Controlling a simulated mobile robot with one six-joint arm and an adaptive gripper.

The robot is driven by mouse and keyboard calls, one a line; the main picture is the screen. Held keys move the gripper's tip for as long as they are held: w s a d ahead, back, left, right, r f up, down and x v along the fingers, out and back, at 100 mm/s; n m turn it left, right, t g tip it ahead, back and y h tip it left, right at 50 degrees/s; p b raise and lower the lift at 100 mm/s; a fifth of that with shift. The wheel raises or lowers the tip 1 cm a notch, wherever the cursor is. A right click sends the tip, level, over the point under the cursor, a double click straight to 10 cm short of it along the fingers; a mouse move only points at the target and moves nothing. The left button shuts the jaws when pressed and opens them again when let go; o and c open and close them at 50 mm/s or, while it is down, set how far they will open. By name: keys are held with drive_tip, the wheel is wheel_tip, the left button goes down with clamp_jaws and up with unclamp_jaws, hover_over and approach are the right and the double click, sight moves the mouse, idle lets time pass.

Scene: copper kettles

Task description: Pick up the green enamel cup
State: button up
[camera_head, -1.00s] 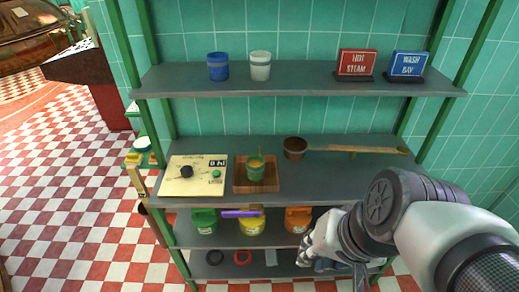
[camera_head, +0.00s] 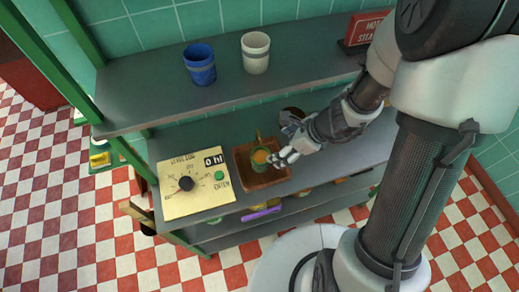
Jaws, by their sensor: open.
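A cream panel with a dial and green button (camera_head: 194,183) lies left of the tray. A brown pot (camera_head: 291,113) is partly hidden behind my gripper. The upper shelf (camera_head: 150,99) holds a blue cup (camera_head: 200,64), a white cup (camera_head: 255,52) and a red sign (camera_head: 365,29).

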drive_tip(key=b, duration=0.6)
approach(261, 157)
drive_tip(key=a+f, duration=0.4)
drive_tip(key=shift+a, duration=0.25)
drive_tip(key=shift+s, duration=0.1)
drive_tip(key=c, duration=1.1)
drive_tip(key=shift+r, duration=0.15)
drive_tip(key=shift+c, duration=0.2)
